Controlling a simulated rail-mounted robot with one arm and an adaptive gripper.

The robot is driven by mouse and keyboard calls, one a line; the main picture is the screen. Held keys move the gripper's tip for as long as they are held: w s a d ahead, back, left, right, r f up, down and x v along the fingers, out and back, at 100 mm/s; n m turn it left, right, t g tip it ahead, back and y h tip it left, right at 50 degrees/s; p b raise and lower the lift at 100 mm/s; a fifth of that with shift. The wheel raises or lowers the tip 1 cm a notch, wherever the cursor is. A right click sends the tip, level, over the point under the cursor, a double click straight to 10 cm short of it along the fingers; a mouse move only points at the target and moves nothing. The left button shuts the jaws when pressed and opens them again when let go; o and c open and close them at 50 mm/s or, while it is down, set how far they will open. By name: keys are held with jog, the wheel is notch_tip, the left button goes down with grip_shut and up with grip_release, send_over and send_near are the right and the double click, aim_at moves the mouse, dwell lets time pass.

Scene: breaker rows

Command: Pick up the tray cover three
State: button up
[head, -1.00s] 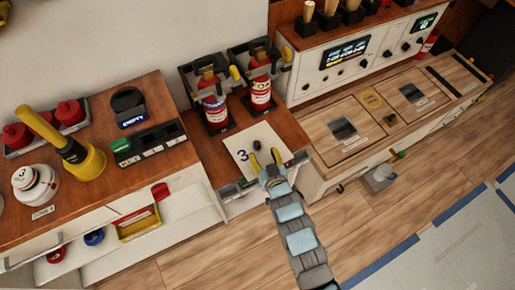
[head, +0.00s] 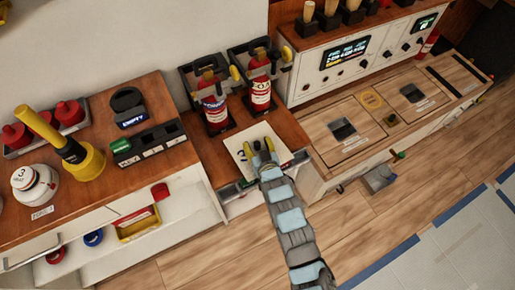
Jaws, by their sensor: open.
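The tray cover three (head: 237,157) is a pale, flat, square plate marked with a 3. It lies on the lower wooden counter in front of the two red extinguishers in the head view. It has a small dark knob near its middle, now between or just behind my fingertips. My gripper (head: 259,149) is over the cover with its yellow-tipped fingers open around the knob. I cannot tell whether the fingers touch it. My gripper and arm hide the cover's front part.
Two red extinguishers (head: 215,108) stand in dark holders just behind the cover. A higher wooden counter (head: 150,181) with a yellow-handled tool (head: 77,157) is at left. A white panel cabinet (head: 340,62) is at right. The wooden floor in front is mostly clear.

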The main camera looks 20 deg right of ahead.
grip_shut()
jog(key=shift+r, duration=0.1)
